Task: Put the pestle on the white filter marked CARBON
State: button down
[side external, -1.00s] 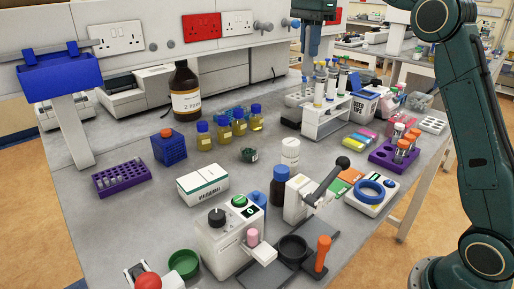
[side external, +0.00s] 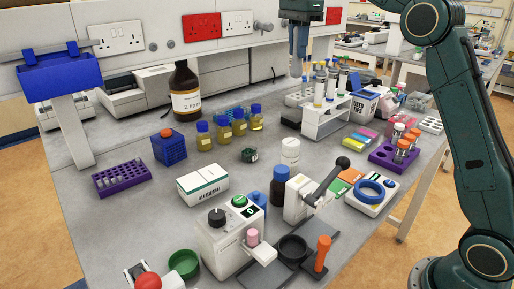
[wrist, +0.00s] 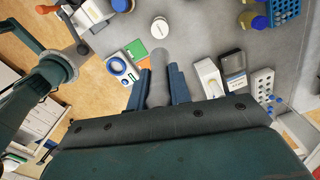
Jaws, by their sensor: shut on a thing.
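The pestle (wrist: 159,70) is a smooth grey rod with a rounded end. In the wrist view it lies between the two dark fingers of my gripper (wrist: 160,88), which are shut on it. In the side external view my gripper (side external: 299,50) hangs high at the back of the bench, with a thin pale end showing below it. A white round-topped cylinder (side external: 290,152) stands upright mid-bench, apart from my gripper; it also shows in the wrist view (wrist: 161,26). I cannot read its marking, so I cannot tell whether it is the CARBON filter.
A white tube rack (side external: 325,123) stands below and right of my gripper.

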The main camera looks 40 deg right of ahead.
aim_at(297, 72)
jog(key=shift+f, duration=9.1)
jog(key=shift+f, duration=0.1)
jog(key=c, duration=1.3)
grip_release()
notch_tip(297, 72, up, 12)
jog(key=shift+s, duration=0.15)
